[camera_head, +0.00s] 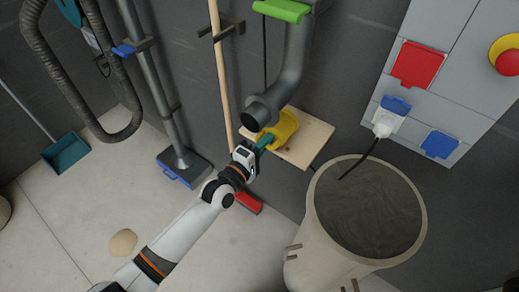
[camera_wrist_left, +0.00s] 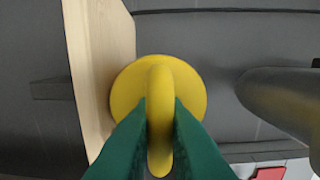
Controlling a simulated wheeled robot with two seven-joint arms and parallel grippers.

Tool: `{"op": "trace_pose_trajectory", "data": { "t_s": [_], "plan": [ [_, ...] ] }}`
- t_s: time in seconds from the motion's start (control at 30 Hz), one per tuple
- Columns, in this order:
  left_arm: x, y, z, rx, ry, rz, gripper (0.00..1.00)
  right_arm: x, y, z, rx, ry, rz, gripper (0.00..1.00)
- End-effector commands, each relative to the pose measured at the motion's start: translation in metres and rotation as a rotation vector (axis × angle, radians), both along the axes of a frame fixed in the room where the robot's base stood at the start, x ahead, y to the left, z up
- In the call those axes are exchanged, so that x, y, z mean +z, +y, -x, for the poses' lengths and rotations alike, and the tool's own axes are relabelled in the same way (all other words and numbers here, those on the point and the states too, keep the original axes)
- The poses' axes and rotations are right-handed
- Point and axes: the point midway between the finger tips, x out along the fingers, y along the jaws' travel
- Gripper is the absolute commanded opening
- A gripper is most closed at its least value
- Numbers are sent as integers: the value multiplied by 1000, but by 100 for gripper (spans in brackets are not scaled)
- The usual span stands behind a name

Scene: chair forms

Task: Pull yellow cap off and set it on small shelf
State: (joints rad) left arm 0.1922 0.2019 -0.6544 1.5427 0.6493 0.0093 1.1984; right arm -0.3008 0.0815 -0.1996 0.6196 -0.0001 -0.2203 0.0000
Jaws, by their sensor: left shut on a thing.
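The yellow cap (camera_head: 286,124) is a round disc with a raised grip bar. It is off the grey pipe (camera_head: 258,110), whose dark open end shows beside it. My left gripper (camera_head: 264,141) has green fingers shut on the bar; in the left wrist view the cap (camera_wrist_left: 190,92) faces me between the fingertips (camera_wrist_left: 160,105). The small wooden shelf (camera_head: 315,140) is on the wall just behind and beside the cap. In the wrist view the shelf (camera_wrist_left: 105,45) is at the cap's left; I cannot tell whether they touch. My right gripper is not in view.
The pipe also shows at the right of the wrist view (camera_wrist_left: 285,100). A large beige bin (camera_head: 310,215) of grey material stands below right of the shelf. A wooden pole (camera_head: 220,70) and a blue-footed pipe (camera_head: 170,130) are at left. A panel (camera_head: 440,90) with sockets hangs at right.

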Motion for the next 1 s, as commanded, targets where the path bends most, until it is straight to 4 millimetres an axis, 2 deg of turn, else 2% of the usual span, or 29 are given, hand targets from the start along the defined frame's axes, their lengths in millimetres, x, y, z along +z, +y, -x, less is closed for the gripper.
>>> {"op": "trace_pose_trajectory", "data": {
  "t_s": [0.5,1.0],
  "plan": [
    [-3,-23,-32,1,-2,1,0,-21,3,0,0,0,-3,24],
    [-2,-27,-38,0,-1,0,0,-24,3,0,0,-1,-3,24]
  ]
}}
